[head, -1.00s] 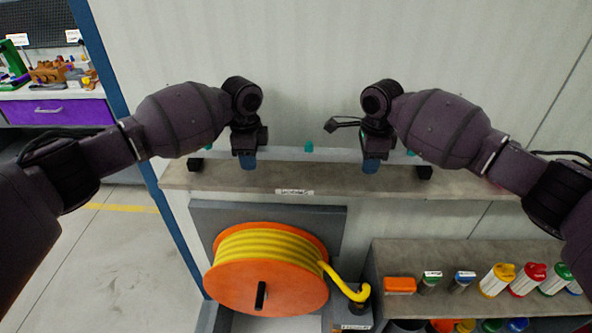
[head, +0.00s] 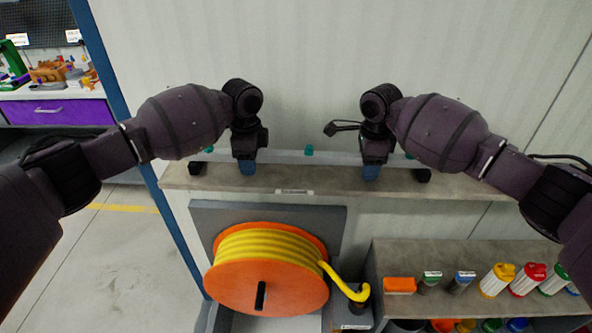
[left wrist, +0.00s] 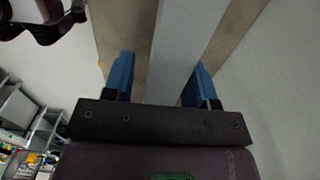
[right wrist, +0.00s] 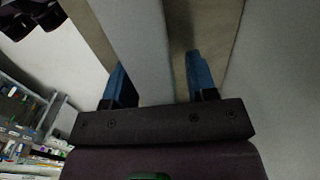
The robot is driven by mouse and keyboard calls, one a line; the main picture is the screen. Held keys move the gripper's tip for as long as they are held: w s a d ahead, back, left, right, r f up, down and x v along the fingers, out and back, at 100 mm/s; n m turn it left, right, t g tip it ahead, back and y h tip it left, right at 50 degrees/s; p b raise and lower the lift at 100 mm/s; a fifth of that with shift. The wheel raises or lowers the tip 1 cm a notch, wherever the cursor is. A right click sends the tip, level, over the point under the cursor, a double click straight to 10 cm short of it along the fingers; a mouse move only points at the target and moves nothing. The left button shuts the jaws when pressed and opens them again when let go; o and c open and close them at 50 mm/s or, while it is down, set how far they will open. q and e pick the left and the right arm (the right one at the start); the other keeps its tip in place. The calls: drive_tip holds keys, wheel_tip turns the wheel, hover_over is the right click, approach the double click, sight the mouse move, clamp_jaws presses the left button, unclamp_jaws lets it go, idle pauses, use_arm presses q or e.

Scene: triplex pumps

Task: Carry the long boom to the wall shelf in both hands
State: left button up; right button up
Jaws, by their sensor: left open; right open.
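The long boom (head: 285,156) is a pale grey bar with teal knobs, lying along the wall shelf (head: 228,179) near the wall. Dark blocks show at its two ends. My left gripper (head: 247,168) is over the left part of the boom; in the left wrist view the boom (left wrist: 185,45) runs between its two blue, spread fingers, with gaps on both sides. My right gripper (head: 371,173) is over the right part; in the right wrist view the boom (right wrist: 142,45) passes between its open fingers, closer to the left one. Whether the boom's underside touches the shelf is hard to see.
An orange reel with yellow hose (head: 268,268) stands below the shelf. A lower grey shelf (head: 420,255) at right holds several coloured bottles and an orange box. A blue post (head: 112,110) stands left of the shelf. The floor at left is clear.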

use_arm(q)
wheel_tip(320, 180, up, 11)
drive_tip(key=shift+f, duration=0.15)
drive_tip(key=shift+r, duration=0.4)
use_arm(e)
drive_tip(key=shift+r, duration=0.1)
wheel_tip(320, 180, up, 12)
drive_tip(key=shift+f, duration=0.1)
idle(0.5)
